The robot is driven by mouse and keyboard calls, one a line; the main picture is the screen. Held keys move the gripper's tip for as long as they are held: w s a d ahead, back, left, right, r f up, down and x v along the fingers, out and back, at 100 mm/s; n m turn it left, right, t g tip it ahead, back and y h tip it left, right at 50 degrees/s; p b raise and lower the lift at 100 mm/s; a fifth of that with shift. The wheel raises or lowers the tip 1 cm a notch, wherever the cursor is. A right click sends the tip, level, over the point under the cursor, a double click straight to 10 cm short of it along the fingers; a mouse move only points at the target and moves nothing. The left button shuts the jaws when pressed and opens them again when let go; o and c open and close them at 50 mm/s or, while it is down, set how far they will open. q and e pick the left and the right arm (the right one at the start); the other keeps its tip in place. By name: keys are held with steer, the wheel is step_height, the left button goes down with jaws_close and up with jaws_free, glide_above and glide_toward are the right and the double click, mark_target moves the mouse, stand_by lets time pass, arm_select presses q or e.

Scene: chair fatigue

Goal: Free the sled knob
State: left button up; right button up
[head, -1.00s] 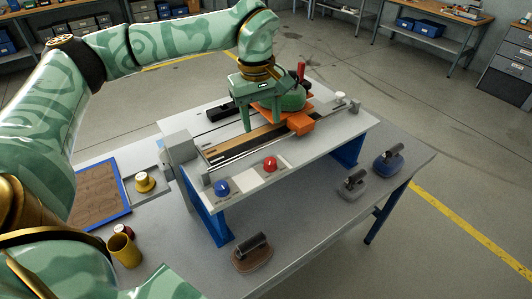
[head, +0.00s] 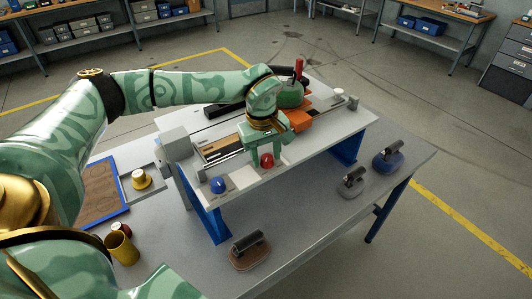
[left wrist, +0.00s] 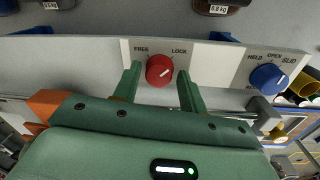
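The red knob (head: 267,160) is on the front strip of the raised bench. It also shows in the left wrist view (left wrist: 160,70), between the printed words FREE and LOCK, with its white mark pointing up and right, toward LOCK. My left gripper (head: 265,154) is at the red knob with its fingers pointing down. In the left wrist view its two fingers (left wrist: 158,88) stand open on either side of the knob, with gaps visible. The sled (head: 302,118), orange with a green body (head: 290,96) and a red upright handle, sits on the rails behind. My right gripper is not in view.
A blue knob (head: 218,185) sits left of the red one. Three handled weights, brown (head: 250,252), grey (head: 351,183) and blue (head: 388,157), stand on the lower table. A yellow cup (head: 122,249) and a blue-edged board (head: 104,194) are at left.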

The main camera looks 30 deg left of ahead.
arm_select(q)
steer(key=c, duration=0.5)
steer(key=shift+c, duration=0.6)
steer(key=shift+d, duration=0.1)
steer(key=n+p, duration=0.2)
steer(key=n, duration=0.1)
steer(key=shift+r, duration=0.15)
steer(key=n+p, duration=0.2)
steer(key=n, duration=0.1)
steer(key=shift+n, duration=0.4)
steer(key=n+p, duration=0.2)
steer(key=n, duration=0.3)
steer(key=shift+d+y+p, duration=0.1)
steer(key=shift+y+p, duration=0.2)
steer(key=shift+y, duration=0.1)
steer(key=n+p, duration=0.1)
steer(key=n, duration=0.2)
steer(key=shift+w+n, duration=0.1)
steer(key=shift+n, duration=0.3)
steer(key=shift+n+p, duration=0.3)
steer(key=shift+n, duration=0.8)
